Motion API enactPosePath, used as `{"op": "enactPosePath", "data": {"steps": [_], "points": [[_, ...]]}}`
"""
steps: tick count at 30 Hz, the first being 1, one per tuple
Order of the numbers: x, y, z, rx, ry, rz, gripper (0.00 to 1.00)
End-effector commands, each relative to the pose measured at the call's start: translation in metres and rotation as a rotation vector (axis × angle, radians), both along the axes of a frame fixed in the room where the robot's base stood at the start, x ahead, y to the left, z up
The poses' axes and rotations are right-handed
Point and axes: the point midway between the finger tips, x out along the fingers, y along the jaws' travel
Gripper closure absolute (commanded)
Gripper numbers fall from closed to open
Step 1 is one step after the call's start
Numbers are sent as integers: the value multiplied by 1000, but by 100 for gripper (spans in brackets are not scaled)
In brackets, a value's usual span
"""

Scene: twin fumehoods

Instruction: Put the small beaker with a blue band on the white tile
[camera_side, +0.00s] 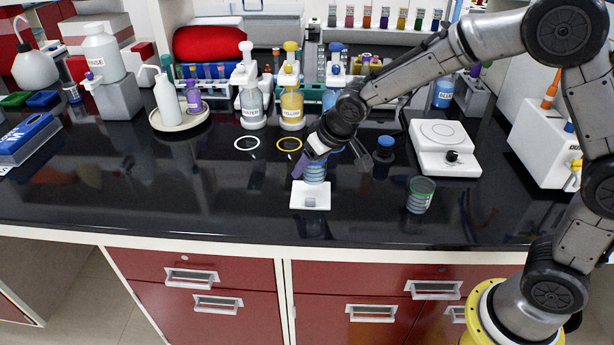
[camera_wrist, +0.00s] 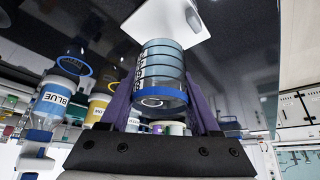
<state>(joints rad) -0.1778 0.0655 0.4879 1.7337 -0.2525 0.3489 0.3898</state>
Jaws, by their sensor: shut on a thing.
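My gripper (camera_side: 314,166) is shut on a small clear beaker with a blue band (camera_side: 315,175). In the wrist view the beaker (camera_wrist: 160,70) sits between the two purple fingers, its blue band near the palm side. It looks about upright. The white tile (camera_side: 300,205) lies on the black bench, and the beaker is over its back part in the side view. The tile also shows in the wrist view (camera_wrist: 150,22). The beaker seems slightly above it; contact is hard to tell.
A white ring (camera_side: 247,143) and a yellow ring (camera_side: 289,144) lie behind the tile. The bench left of the tile is clear.

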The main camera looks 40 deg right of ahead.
Motion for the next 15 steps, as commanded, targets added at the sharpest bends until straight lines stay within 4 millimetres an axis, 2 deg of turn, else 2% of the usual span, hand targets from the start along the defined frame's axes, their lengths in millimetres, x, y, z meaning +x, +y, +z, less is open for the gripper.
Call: {"op": "enactPosePath", "data": {"steps": [4, 9, 15], "points": [[9, 1, -15, 0, 4, 0, 100], [8, 1, -37, 0, 2, 0, 100], [8, 1, -40, 1, -1, 0, 100]]}}
